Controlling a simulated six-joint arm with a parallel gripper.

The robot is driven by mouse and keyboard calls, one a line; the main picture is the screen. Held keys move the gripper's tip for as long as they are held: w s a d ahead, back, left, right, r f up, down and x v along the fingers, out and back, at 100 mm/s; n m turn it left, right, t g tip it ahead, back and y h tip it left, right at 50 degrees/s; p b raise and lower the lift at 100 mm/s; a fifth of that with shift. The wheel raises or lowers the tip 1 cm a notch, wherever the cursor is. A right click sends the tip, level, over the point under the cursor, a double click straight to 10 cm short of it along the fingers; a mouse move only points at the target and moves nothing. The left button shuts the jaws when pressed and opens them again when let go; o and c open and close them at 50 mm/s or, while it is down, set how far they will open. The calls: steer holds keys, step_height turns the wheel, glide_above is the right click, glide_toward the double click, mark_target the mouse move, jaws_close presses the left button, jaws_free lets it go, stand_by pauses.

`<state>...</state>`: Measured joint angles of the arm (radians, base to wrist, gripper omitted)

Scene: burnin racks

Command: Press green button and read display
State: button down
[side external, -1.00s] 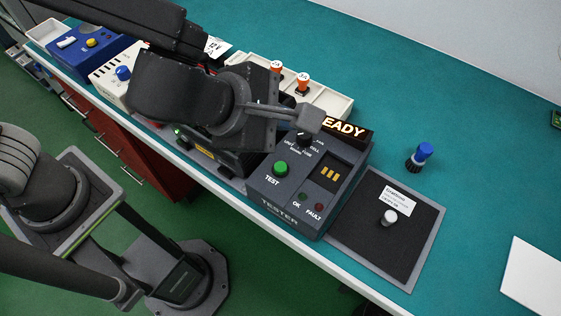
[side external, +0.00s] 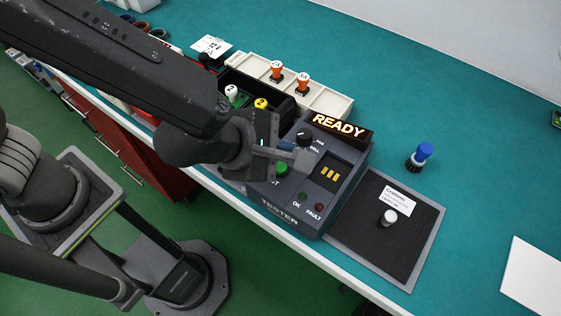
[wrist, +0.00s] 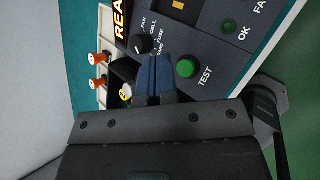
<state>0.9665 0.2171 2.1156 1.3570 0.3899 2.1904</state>
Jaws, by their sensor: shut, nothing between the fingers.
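The dark tester (side external: 285,209) stands near the bench's front edge, with a lit display (side external: 339,125) reading "READY". Its green TEST button (side external: 282,168) is partly hidden behind my gripper in the side view. In the wrist view the green button (wrist: 187,68) shows clear, just right of the fingertips. A black selector knob (wrist: 143,43) is above and left of the fingertips there. My gripper (side external: 300,157) is shut and empty, over the tester face near the button; I cannot tell whether it touches. The fingers also show in the wrist view (wrist: 154,66). The OK and FAULT lamps look dark.
A beige rack (side external: 325,103) with orange-topped plugs (side external: 303,80) stands behind the tester. A black bin with white and yellow-topped pieces (side external: 261,104) is left of it. A dark mat (side external: 375,245) with a white-capped piece lies right; a blue-capped piece (side external: 421,155) stands beyond.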

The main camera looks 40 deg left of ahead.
mark_target(281, 169)
steer(key=shift+f, duration=0.8)
steer(key=shift+f, duration=0.1)
stand_by(1.4)
steer(key=shift+f, duration=0.3)
steer(key=shift+f, duration=0.45)
stand_by(0.8)
steer(key=shift+r, duration=0.85)
steer(key=shift+r, duration=0.15)
steer(key=shift+r, duration=2.4)
